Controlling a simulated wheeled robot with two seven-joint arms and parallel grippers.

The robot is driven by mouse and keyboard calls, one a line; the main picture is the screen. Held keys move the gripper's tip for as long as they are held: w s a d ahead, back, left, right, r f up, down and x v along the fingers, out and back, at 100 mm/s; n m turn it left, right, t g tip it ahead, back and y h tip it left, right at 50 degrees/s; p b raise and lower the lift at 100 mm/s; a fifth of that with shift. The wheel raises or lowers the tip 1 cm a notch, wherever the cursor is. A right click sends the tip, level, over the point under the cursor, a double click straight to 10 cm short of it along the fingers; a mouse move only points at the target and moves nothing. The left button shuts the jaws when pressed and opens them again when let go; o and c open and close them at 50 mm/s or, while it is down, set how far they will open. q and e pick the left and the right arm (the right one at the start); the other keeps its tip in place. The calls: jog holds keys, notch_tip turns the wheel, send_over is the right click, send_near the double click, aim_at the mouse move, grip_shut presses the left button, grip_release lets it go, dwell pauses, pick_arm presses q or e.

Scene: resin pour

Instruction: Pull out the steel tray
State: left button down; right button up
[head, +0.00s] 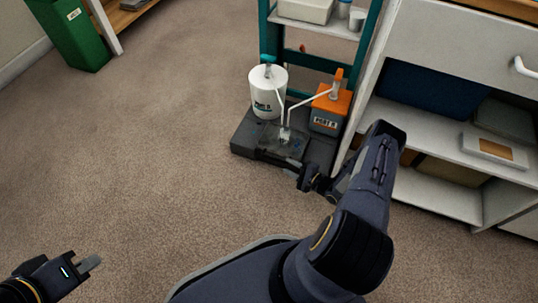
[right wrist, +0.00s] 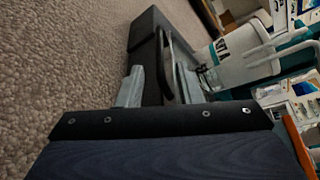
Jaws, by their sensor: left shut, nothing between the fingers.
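The steel tray (head: 283,146) sits low in the front of a dark base, with a small clear cup (head: 285,135) on it. My right gripper (head: 300,172) is at the front edge of the base, beside the handle. In the right wrist view its grey fingers (right wrist: 160,88) stand apart, with the handle seen between them; contact cannot be told. My left gripper (head: 92,263) is shut and empty over the carpet, far from the tray.
The dark base (head: 245,135) carries a white jug (head: 267,90) and an orange-topped container (head: 328,112), with tubes reaching toward the cup. A teal rack (head: 310,58) stands behind. A white shelf unit (head: 450,145) is close on the right. The carpet at left and in front is clear.

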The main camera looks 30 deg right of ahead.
aim_at(276, 159)
jog(key=b+x, duration=0.2)
jog(key=x, duration=0.6)
jog(key=shift+r, duration=0.1)
grip_shut()
